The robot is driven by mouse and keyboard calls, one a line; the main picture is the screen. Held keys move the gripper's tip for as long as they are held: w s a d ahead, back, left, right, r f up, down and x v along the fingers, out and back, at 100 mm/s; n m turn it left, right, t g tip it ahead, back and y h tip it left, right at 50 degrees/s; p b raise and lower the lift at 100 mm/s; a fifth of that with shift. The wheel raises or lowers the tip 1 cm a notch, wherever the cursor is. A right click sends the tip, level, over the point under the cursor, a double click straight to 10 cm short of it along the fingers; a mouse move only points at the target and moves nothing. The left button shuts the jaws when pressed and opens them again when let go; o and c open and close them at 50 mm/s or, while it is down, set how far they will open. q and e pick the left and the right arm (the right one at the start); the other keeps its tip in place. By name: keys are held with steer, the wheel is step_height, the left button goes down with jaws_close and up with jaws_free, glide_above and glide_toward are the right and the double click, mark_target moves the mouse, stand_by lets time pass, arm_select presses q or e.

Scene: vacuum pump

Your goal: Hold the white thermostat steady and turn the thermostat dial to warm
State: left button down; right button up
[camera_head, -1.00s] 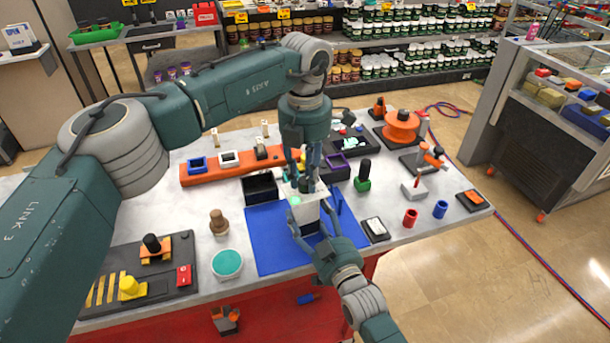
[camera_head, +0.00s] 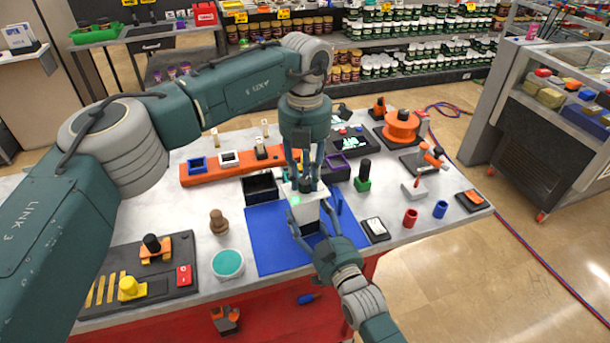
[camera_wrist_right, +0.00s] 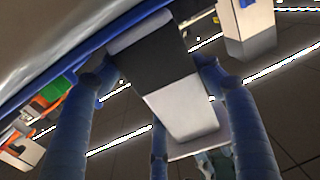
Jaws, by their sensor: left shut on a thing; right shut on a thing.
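The white thermostat (camera_head: 308,209) stands on the blue mat, its white top and front face showing between my two grippers in the head view. A pale green spot shows on its top left. My left gripper (camera_head: 305,186) reaches down from above and is shut on the dark dial (camera_head: 306,184) on top, which its fingers partly hide. My right gripper (camera_head: 311,228) comes from the front and is shut on the thermostat's lower body. In the right wrist view the thermostat (camera_wrist_right: 180,105), white with a dark band, sits between the fingers. The dial's setting cannot be read.
The blue mat (camera_head: 265,238) lies at the table's front. A black bin (camera_head: 261,188) stands behind it to the left, a dark device (camera_head: 376,229) and green-based knob (camera_head: 363,178) to the right. A teal-topped round container (camera_head: 227,263) stands at left.

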mark_target(305, 180)
arm_select(q)
steer(key=n, duration=0.4)
steer(key=shift+n, duration=0.3)
arm_select(e)
steer(key=shift+d, duration=0.1)
arm_select(q)
steer(key=shift+s+n, duration=0.1)
steer(key=shift+n, duration=2.2)
steer(key=c, duration=1.4)
jaws_free()
steer(key=shift+r, duration=0.1)
step_height(305, 180, up, 12)
